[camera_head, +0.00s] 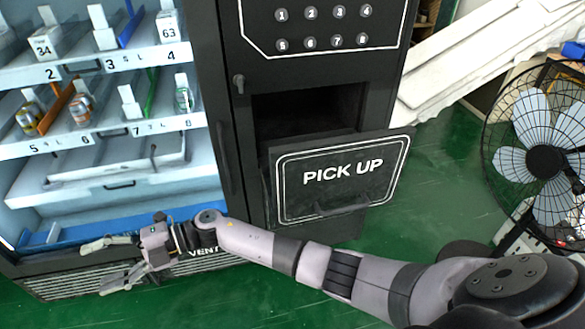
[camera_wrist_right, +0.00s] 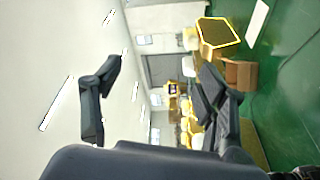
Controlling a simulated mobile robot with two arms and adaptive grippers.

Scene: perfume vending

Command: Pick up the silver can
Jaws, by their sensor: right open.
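My right gripper (camera_head: 100,266) is open and empty in front of the lower part of the vending machine, below its shelves. Its two dark fingers also show spread apart in the right wrist view (camera_wrist_right: 160,82), with nothing between them. Several small cans stand on the machine's second shelf: a yellowish one (camera_head: 29,117) above label 5, an orange and grey one (camera_head: 81,109) near label 6, and a silver-green one (camera_head: 184,99) near label 8. The silver-green can is the closest match to a silver can, but it is small and unclear. My left gripper is out of view.
The vending machine's PICK UP flap (camera_head: 341,178) hangs tilted open under a dark opening. Number buttons (camera_head: 324,28) sit above it. A large fan (camera_head: 541,158) stands at the right. Green floor (camera_head: 452,160) is clear between them.

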